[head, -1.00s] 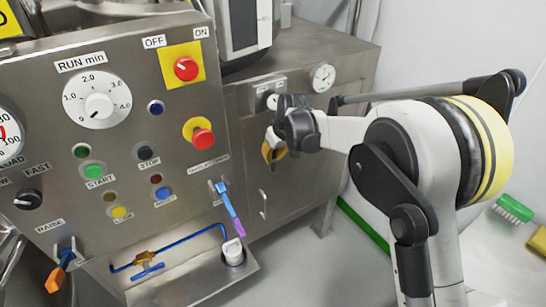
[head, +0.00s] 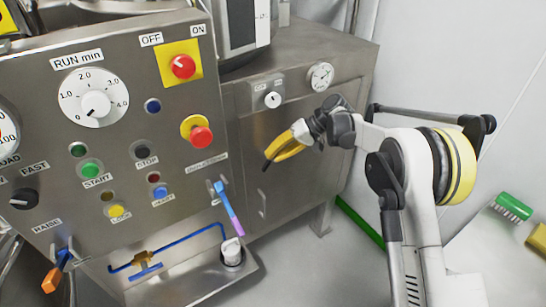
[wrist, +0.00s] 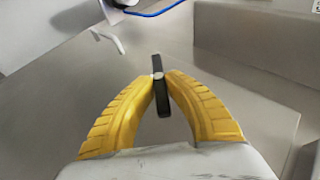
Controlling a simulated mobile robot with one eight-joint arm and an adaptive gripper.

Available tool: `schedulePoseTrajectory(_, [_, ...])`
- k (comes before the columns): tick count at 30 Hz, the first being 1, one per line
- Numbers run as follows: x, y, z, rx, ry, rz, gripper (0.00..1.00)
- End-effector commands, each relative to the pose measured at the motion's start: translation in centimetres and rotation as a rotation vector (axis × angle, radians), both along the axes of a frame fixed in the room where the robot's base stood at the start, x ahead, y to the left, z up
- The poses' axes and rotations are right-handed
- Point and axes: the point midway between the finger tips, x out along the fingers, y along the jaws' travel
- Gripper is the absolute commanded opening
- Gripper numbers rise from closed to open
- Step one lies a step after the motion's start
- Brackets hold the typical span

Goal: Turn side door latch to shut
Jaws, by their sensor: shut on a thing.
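The side door latch (wrist: 162,98) is a small black lever with a pale pivot spot, on the grey side door (wrist: 90,115). In the wrist view the lever runs almost straight up and down the picture, tilted slightly. The yellow fingers of my gripper (wrist: 161,82) close on it from both sides near its pivot. In the head view my gripper (head: 276,150) points down and left at the steel side door (head: 300,185). A dark end of the latch (head: 267,165) shows just past the fingertips; the rest is hidden by them.
A pale handle (head: 262,204) is on the cabinet below my gripper. A rotary switch (head: 272,100) and a round gauge (head: 321,76) sit above it. The control panel (head: 120,150) with buttons and a blue-purple lever (head: 228,207) stands close at left.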

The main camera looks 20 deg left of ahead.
Motion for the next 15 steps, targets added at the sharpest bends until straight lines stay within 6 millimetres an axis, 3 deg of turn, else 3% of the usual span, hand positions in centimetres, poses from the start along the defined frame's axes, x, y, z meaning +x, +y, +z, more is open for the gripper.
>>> schedulePoseTrajectory(15, [0.25, -0.23, -1.04, 0.312, 0.367, 0.001, 0.0])
